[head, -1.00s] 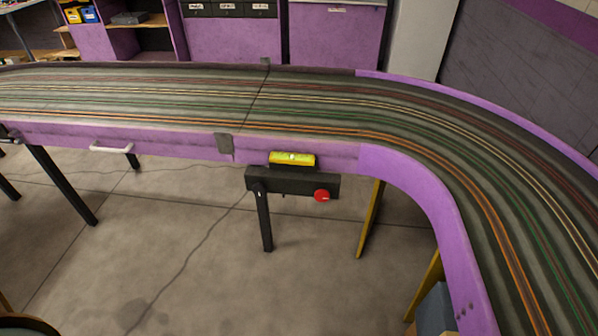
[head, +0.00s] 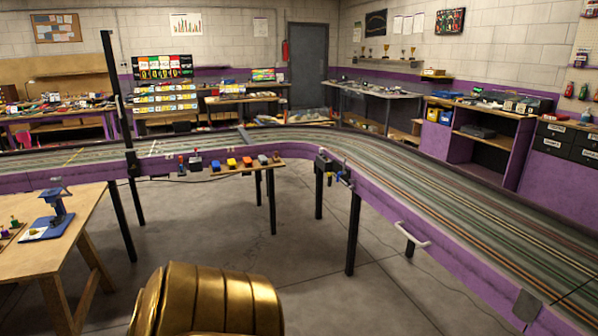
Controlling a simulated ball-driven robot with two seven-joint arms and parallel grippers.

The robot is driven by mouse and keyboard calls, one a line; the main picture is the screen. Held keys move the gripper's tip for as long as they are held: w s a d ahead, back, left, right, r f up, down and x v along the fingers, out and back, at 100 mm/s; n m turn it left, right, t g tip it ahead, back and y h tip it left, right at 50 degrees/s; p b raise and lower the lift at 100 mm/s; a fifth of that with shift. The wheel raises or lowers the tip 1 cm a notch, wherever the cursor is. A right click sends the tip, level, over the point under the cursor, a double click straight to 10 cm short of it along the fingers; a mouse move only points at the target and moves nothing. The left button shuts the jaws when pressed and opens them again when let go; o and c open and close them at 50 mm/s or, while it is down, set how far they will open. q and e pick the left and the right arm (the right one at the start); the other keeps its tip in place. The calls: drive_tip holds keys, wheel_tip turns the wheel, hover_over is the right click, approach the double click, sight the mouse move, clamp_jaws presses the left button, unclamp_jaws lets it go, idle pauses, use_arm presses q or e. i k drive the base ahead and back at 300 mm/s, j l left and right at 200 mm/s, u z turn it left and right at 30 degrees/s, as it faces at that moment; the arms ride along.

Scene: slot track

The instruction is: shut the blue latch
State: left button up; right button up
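A small blue part (head: 344,180), which looks like the blue latch, sits on the outer edge of the purple track wall in the middle of the head view, close to a track leg. It is small and far off, so I cannot tell whether it is open or shut. A grey fitting (head: 321,161) is beside it on the same edge. Neither of my grippers is in view.
The purple-walled slot track (head: 420,230) curves across the room on dark legs. A white handle (head: 412,234) is on its side. A shelf of coloured cars (head: 232,164) hangs at the left part. A wooden table (head: 75,235) with a blue press (head: 53,212) stands left. Grey floor lies between.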

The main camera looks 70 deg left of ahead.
sight(344, 172)
drive_tip(key=u, duration=2.1)
drive_tip(key=i+j+z, duration=0.1)
drive_tip(key=i, duration=0.35)
drive_tip(key=i+j+z, duration=0.1)
drive_tip(key=i, duration=0.35)
